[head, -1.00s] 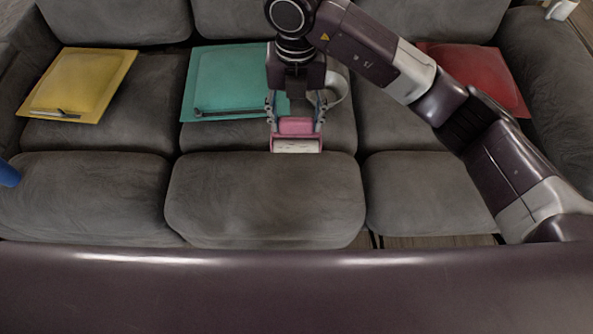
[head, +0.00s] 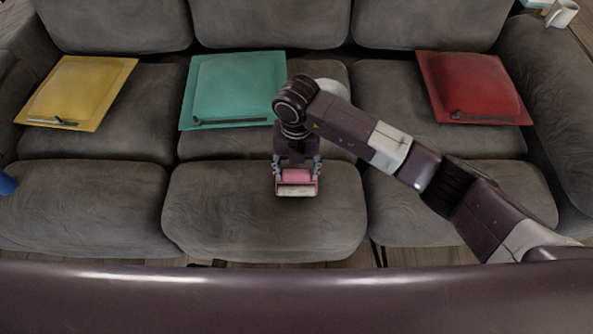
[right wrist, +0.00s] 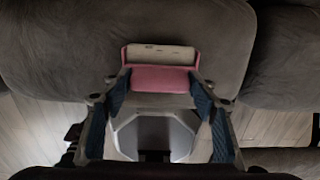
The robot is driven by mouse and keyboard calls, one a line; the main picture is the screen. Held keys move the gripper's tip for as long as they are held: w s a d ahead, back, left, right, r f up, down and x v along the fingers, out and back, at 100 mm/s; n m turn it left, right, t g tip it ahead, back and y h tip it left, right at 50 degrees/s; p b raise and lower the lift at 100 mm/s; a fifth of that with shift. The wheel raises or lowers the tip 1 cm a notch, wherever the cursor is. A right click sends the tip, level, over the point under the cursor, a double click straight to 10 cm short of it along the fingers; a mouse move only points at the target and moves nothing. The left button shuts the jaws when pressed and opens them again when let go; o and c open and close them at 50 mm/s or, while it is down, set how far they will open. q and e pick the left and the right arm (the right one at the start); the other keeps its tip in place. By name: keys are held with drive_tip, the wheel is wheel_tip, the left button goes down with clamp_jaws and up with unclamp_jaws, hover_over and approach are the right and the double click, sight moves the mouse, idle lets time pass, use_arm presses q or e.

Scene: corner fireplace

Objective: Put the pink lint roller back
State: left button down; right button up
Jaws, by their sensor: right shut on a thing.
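The pink lint roller (head: 296,188) is in my right gripper (head: 296,170), which is shut on it above the front of the middle seat cushion in the head view. In the right wrist view the lint roller (right wrist: 160,78) sits between the two blue-padded fingertips of my right gripper (right wrist: 160,92), with its pale roll facing away from the wrist. The height of the roller above the cushion is hard to tell. My left gripper is not in view.
A grey sofa (head: 265,225) fills the view. A yellow cushion (head: 85,85), a teal cushion (head: 235,85) and a red cushion (head: 475,85) lie along its seat, each with a dark bar. A pale round bowl (head: 335,88) is partly behind my arm. A white mug (head: 562,13) stands top right.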

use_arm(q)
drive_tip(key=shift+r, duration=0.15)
use_arm(e)
drive_tip(key=shift+f, duration=0.25)
drive_tip(key=o, duration=1)
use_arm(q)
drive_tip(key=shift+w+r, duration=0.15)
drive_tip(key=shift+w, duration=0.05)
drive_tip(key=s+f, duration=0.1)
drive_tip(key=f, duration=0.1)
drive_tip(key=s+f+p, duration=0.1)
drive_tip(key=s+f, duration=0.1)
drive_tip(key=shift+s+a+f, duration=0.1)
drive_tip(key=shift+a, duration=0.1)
use_arm(e)
wheel_tip(320, 180, up, 12)
drive_tip(key=shift+r, duration=0.1)
